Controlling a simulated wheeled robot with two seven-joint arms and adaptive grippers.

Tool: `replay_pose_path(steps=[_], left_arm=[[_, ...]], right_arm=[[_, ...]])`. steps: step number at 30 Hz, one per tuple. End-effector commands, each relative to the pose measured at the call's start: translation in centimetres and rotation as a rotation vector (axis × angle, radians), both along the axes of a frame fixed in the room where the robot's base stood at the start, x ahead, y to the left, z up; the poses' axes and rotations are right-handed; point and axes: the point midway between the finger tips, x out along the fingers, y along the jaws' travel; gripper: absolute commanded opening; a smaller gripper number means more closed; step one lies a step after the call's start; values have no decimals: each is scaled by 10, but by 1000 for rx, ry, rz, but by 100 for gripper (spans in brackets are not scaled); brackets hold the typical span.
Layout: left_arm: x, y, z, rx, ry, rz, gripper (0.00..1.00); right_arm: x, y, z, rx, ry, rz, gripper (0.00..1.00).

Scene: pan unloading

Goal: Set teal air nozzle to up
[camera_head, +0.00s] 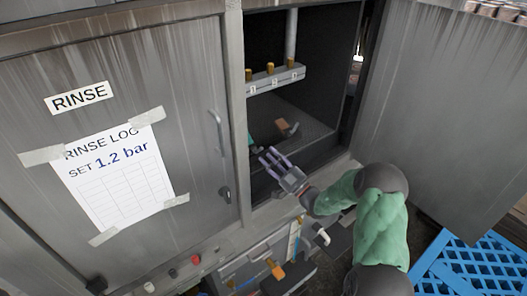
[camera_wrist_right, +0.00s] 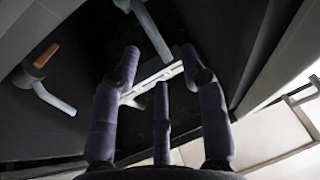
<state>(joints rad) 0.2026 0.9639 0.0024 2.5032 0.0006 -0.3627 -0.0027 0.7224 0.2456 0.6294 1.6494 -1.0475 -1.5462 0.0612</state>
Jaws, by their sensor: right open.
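The teal air nozzle (camera_head: 251,139) shows as a small teal piece at the left side of the open cabinet bay, partly hidden by the door frame. My left gripper is out of view.
An orange-tipped nozzle (camera_head: 283,125) stands deeper in the bay, and shows left in the wrist view (camera_wrist_right: 45,56). A numbered bar (camera_head: 275,79) with brass fittings hangs above. The closed door (camera_head: 190,85) flanks left, an open door (camera_head: 450,110) right. A blue crate (camera_head: 470,268) lies lower right.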

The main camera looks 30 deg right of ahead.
Motion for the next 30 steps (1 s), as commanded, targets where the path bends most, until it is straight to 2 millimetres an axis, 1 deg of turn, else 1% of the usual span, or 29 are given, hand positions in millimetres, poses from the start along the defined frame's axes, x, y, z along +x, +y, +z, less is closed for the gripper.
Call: replay_pose_path(steps=[1, 6, 12, 18, 30], left_arm=[[0, 0, 0, 0, 0, 0, 40], [0, 0, 0, 0, 0, 0, 40], [0, 0, 0, 0, 0, 0, 40], [0, 0, 0, 0, 0, 0, 40], [0, 0, 0, 0, 0, 0, 40]], right_arm=[[-10, -4, -5, 0, 3, -5, 44], [-38, -12, -17, 1, 2, -4, 44], [-59, -18, -26, 1, 1, -2, 44], [-65, -19, -28, 0, 1, -1, 44], [-65, -19, -28, 0, 1, 0, 44]])
